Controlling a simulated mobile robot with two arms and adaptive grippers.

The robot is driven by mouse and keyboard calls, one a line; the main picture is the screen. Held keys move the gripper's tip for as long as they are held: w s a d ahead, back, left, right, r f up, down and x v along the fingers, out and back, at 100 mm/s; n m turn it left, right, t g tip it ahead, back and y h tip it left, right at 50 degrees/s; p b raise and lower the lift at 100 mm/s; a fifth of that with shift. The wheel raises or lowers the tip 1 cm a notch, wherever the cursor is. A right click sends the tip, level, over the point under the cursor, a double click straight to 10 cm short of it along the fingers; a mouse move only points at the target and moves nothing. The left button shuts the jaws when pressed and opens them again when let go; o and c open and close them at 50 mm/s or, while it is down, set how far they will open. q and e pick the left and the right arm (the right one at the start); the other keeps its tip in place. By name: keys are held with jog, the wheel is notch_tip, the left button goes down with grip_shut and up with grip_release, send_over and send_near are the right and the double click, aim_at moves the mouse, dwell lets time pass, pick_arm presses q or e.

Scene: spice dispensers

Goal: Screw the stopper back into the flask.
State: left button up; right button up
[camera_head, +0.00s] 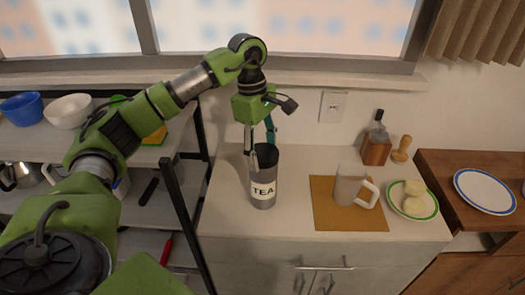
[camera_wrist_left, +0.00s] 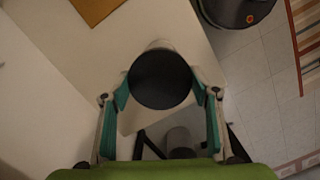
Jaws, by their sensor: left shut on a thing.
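A grey cylindrical flask marked TEA (camera_head: 264,190) stands upright on the white counter. My left gripper (camera_head: 262,148) is at its upper end, with one finger along its left side and the other behind it. In the left wrist view my left gripper (camera_wrist_left: 162,98) has its teal-padded fingers on both sides of a dark round top (camera_wrist_left: 160,78), shut on it. I cannot tell whether this disc is a separate stopper or the flask's own top, nor whether any thread is engaged. My right gripper is not in view.
To the right, a white mug (camera_head: 346,184) stands on an orange-brown mat (camera_head: 325,217). Farther right are a wooden block (camera_head: 376,152), a wooden tool (camera_head: 401,150) and a green-rimmed plate (camera_head: 425,213). A shelf rack with bowls stands left. Bare counter lies in front of the flask.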

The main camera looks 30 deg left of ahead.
pick_arm(q)
jog(key=m, duration=0.4)
jog(key=shift+g, duration=0.3)
jog(key=m, duration=0.3)
jog(key=shift+m+g, duration=0.3)
jog(key=shift+m, duration=0.1)
jog(key=shift+m+y, duration=0.3)
jog(key=shift+m, duration=0.4)
jog(key=shift+w+d+m, duration=0.1)
jog(key=shift+m, duration=1.1)
jog(key=m, duration=0.4)
jog(key=shift+g+y, duration=0.3)
jog(key=shift+y, duration=0.1)
jog(key=o, duration=1.2)
